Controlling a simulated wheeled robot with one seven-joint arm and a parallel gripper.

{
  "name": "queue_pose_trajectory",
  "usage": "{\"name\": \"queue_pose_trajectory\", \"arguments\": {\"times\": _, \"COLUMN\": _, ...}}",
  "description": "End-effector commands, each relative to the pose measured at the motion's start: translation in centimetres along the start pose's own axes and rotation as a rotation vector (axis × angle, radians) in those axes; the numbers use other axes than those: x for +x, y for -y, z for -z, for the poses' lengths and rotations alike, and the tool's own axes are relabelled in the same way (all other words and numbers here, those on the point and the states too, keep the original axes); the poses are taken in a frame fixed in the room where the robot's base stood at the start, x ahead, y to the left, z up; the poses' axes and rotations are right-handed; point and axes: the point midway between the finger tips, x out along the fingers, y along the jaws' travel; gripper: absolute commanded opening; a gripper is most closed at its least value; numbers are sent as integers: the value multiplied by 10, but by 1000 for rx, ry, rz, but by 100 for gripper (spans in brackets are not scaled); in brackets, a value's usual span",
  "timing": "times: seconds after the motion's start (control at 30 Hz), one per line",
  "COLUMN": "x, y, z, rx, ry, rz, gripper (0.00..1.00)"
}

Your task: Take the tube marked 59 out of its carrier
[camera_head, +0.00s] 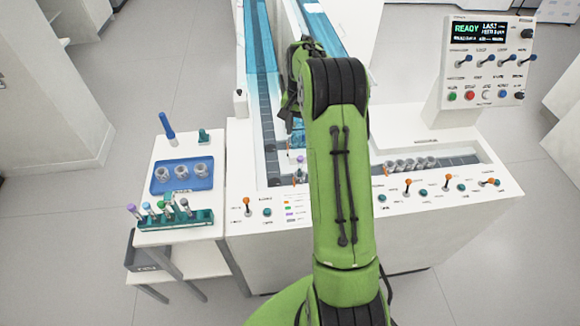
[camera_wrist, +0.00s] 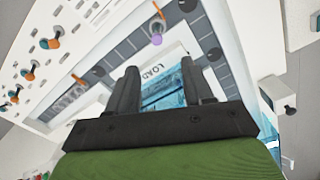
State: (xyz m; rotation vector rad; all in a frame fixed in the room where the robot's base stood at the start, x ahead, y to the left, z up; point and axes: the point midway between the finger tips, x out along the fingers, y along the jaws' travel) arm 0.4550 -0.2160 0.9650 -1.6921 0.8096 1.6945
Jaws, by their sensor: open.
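A purple-capped tube (camera_wrist: 157,39) stands on the dark track in the wrist view, near its top edge. It also shows in the head view (camera_head: 300,159), just left of my arm. Its carrier is small and grey and not clear in detail. No number can be read on the tube, so I cannot tell whether it is 59. My gripper (camera_wrist: 160,80) is open and empty in the wrist view, with its fingers apart over the LOAD area and short of the tube. In the head view my gripper (camera_head: 288,112) is partly hidden by my arm.
Blue-lit track lanes (camera_head: 262,60) run to the back. A tube rack (camera_head: 175,219) with several tubes and a blue tray (camera_head: 160,186) of empty carriers stand on the left side table. Several carriers (camera_head: 410,164) sit in the right lane. Orange levers (camera_head: 408,182) line the front panel.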

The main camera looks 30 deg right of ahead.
Motion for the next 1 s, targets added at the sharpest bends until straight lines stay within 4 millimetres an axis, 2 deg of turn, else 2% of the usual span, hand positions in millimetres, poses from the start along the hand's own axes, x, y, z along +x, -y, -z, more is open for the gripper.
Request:
{"name": "queue_pose_trajectory", "arguments": {"times": 0.2, "x": 56, "y": 0, "z": -2, "rx": -1, "ry": 5, "rz": -2, "gripper": 51}}
{"name": "queue_pose_trajectory", "arguments": {"times": 0.33, "x": 85, "y": 0, "z": -2, "rx": -2, "ry": 4, "rz": -1, "gripper": 51}}
{"name": "queue_pose_trajectory", "arguments": {"times": 0.57, "x": 108, "y": 0, "z": -2, "rx": -3, "ry": 2, "rz": -1, "gripper": 51}}
{"name": "queue_pose_trajectory", "arguments": {"times": 0.8, "x": 150, "y": 0, "z": -2, "rx": -3, "ry": 2, "rz": -1, "gripper": 51}}
{"name": "queue_pose_trajectory", "arguments": {"times": 1.0, "x": 151, "y": 0, "z": -2, "rx": -3, "ry": 0, "rz": 0, "gripper": 51}}
